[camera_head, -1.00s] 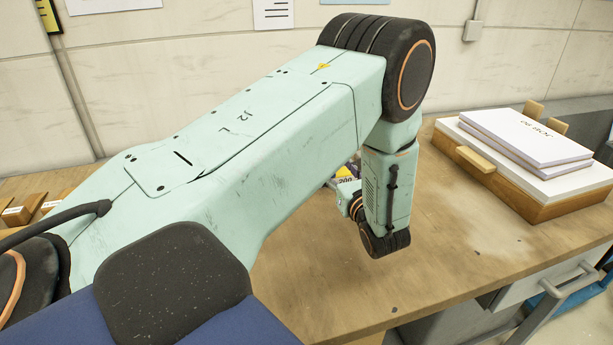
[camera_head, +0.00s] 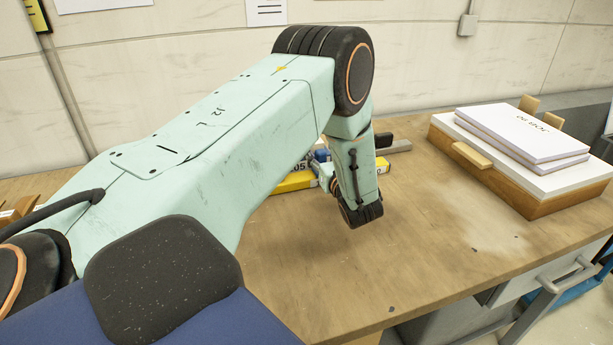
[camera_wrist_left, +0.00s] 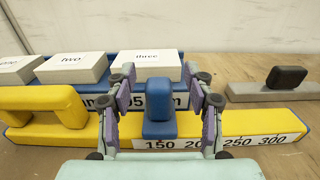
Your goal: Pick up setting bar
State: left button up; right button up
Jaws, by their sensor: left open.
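I cannot tell for sure which piece is the setting bar. A yellow bar (camera_wrist_left: 262,122) with the numbers 150 to 300 lies across the left wrist view; parts of it show beside my arm in the head view (camera_head: 296,182). An upright blue block (camera_wrist_left: 160,108) stands at this bar, beside a yellow raised handle (camera_wrist_left: 42,103) to its left. My left gripper (camera_wrist_left: 160,112) is open, with its two fingers on either side of the blue block, apparently not closed on it. In the head view my forearm mostly hides this gripper. My right gripper is not in view.
A grey bar (camera_wrist_left: 249,92) with a black knob (camera_wrist_left: 286,77) lies behind at the right. White blocks marked "two" (camera_wrist_left: 72,67) and "three" (camera_wrist_left: 146,64) sit on a blue piece behind. A paper stack (camera_head: 522,135) stands at the right of the table. The front tabletop (camera_head: 400,260) is clear.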

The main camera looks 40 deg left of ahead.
pick_arm(q)
jog(key=shift+s+a, duration=0.1)
jog(key=shift+a, duration=0.05)
jog(key=shift+c, duration=0.7)
jog(key=c, duration=0.5)
grip_shut()
jog(key=shift+r, duration=0.1)
